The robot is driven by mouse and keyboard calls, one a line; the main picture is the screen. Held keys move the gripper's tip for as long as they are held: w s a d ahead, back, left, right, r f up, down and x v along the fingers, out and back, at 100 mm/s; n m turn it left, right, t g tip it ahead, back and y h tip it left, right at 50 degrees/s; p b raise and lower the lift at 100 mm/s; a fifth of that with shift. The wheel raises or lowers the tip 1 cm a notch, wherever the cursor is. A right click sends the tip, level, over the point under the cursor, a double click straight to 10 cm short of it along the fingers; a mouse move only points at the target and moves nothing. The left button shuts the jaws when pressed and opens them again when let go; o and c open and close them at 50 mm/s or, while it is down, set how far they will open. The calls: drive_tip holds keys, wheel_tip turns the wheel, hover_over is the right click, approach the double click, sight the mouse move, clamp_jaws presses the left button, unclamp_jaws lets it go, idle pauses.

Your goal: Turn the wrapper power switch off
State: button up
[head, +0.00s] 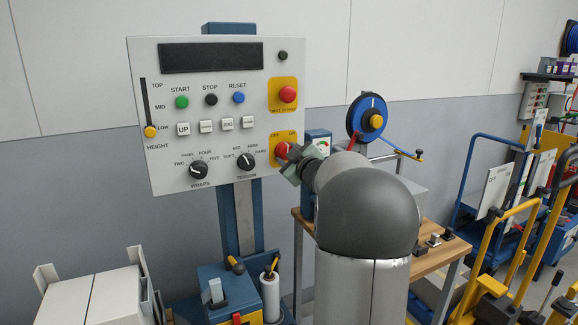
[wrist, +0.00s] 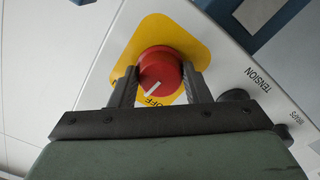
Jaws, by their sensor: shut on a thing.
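The wrapper power switch is a red round knob (head: 281,150) on a yellow plate (head: 294,136) at the lower right of the grey control panel (head: 220,100). In the wrist view the red knob (wrist: 160,70) sits between the two dark fingers of my gripper (wrist: 159,75), which is shut on it from both sides. The knob's white pointer line slants down and left, toward the OFF lettering (wrist: 152,102). The ON lettering is not readable in the wrist view. In the head view my gripper (head: 287,160) is at the knob, and my arm partly covers the plate.
A red stop button (head: 288,94) on another yellow plate is above the switch. The tension knob (head: 246,161) is close on its left. A blue reel (head: 368,116) stands on the wooden bench (head: 440,257) to the right. Carts stand farther right.

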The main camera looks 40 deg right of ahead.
drive_tip(key=n+b, duration=0.6)
drive_tip(key=n, duration=0.3)
drive_tip(key=shift+r+n+b, duration=0.1)
drive_tip(key=shift+n+b, duration=0.3)
idle(0.4)
drive_tip(key=o, duration=1)
drive_tip(key=v, duration=1.7)
drive_tip(key=shift+s+b, duration=0.2)
drive_tip(key=shift+b, duration=0.15)
